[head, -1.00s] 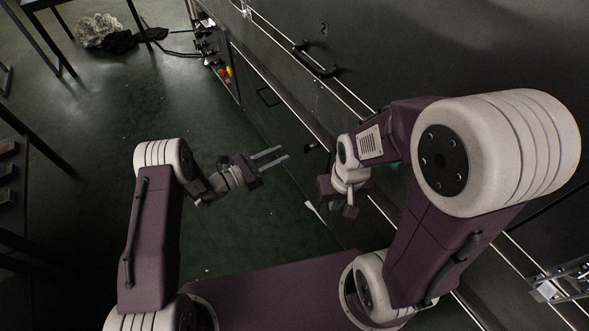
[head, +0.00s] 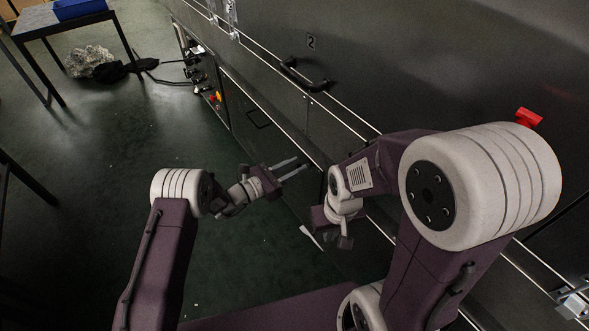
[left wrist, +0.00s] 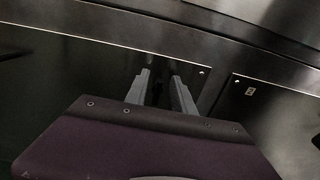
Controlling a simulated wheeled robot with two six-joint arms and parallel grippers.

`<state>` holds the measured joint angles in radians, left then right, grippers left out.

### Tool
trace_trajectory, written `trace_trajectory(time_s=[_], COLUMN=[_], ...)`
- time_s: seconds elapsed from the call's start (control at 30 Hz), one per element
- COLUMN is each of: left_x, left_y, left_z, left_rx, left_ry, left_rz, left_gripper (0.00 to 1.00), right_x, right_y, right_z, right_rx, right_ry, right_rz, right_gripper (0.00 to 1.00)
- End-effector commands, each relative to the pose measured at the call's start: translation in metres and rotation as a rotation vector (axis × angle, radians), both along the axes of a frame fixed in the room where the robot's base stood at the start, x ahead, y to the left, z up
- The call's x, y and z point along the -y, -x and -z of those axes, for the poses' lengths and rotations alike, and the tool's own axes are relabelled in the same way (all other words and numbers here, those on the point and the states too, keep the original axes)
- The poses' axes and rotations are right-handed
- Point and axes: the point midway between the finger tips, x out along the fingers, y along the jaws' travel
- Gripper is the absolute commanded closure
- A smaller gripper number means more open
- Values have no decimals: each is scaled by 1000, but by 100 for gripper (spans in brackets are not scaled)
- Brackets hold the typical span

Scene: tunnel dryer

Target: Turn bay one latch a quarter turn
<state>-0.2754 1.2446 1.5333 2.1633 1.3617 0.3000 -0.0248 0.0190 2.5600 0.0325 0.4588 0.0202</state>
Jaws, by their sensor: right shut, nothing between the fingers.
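The dryer's dark side wall (head: 440,60) runs diagonally down the right of the head view. I cannot clearly pick out the bay one latch. A dark shape between my left fingers in the left wrist view is too dim to identify. My left gripper (head: 302,162) is open, its fingers pointing at the lower dryer panels; the fingers also show in the left wrist view (left wrist: 160,72). Contact cannot be told. My right gripper (head: 344,243) is shut and empty, hanging beside the lower panels. A red piece (head: 528,117) shows partly behind my right arm.
A metal bracket (head: 573,302) is at lower right. A table (head: 70,25) with a blue bin (head: 80,8) stands far left. The green floor (head: 110,140) is mostly clear.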

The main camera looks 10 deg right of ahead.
Motion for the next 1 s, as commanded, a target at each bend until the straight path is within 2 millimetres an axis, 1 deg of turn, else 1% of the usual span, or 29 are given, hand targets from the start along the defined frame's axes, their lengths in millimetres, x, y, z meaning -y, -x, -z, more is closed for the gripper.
trace_trajectory(time_s=[0.07, 0.1, 0.17, 0.2, 0.47, 0.67, 0.87, 1.0], left_x=[0, 0, 0, 0, 0, 0, 1, 2], left_y=[0, 0, 0, 0, 0, 2, 4, 7], left_z=[0, 0, 0, 0, 0, 0, 1, 3], left_rx=[0, 0, 0, 0, 7, 68, 205, 327], left_ry=[0, 0, 0, 0, -4, -26, -76, -121], left_rz=[0, 0, 0, 0, 0, 1, 1, 1], left_gripper=[70, 81, 98, 100, 100, 100, 100, 100], right_x=[0, 0, 0, 0, 0, 0, 0, 0], right_y=[0, 0, 0, 0, 0, 0, 0, 0], right_z=[0, 0, 0, 0, 0, 0, 1, 2], right_rx=[0, 0, 0, 0, 0, 0, 0, 0], right_ry=[0, 0, 0, 0, 0, 0, 0, 0], right_rz=[0, 0, 0, 0, 0, 0, 0, 0], right_gripper=[100, 100, 100, 100, 100, 100, 100, 100])
